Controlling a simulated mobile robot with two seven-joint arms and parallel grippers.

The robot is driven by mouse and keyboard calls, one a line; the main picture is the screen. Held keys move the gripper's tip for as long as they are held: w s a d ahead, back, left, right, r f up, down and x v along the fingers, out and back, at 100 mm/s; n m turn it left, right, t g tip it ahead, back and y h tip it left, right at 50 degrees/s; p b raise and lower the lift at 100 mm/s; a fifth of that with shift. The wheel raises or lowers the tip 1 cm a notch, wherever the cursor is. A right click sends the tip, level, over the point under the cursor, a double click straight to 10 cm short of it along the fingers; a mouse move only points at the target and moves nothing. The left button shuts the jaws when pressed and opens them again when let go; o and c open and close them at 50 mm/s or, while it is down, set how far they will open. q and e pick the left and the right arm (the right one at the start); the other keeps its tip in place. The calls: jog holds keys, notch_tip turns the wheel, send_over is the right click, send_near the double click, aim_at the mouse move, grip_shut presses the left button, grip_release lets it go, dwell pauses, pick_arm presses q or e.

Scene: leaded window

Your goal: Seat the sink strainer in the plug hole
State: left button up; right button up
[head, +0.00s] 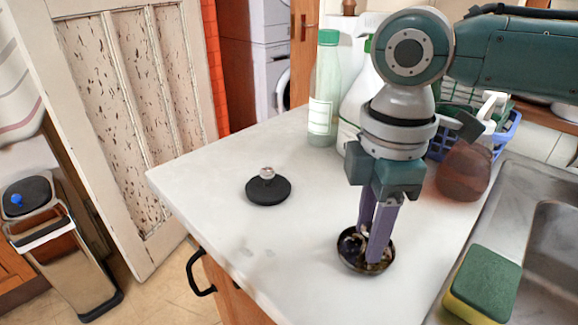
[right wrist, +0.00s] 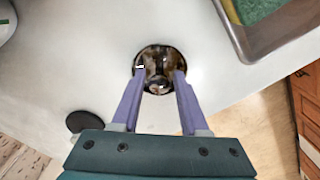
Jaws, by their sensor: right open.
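The sink strainer (head: 350,251), a small round dark metal dish, sits on the white counter left of the sink. It also shows in the right wrist view (right wrist: 158,58), with a knob at its centre. My right gripper (head: 369,246) points down at it, open. In the right wrist view its fingertips (right wrist: 160,75) reach over the dish, one on each side of the knob, with a gap between them. The steel sink (head: 552,245) is at the right edge, mostly cut off. The plug hole is not in view. My left gripper is not in view.
A black disc with a silver knob (head: 268,188) lies on the counter (head: 215,165) to the left. A green-yellow sponge (head: 484,283) lies by the sink. A green-capped bottle (head: 325,90), a brown bottle (head: 464,170) and a blue basket (head: 513,130) stand behind. The counter's front left is clear.

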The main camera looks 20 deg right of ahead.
jog(key=shift+f, duration=0.1)
jog(key=shift+c, duration=0.2)
grip_shut()
dwell(0.4)
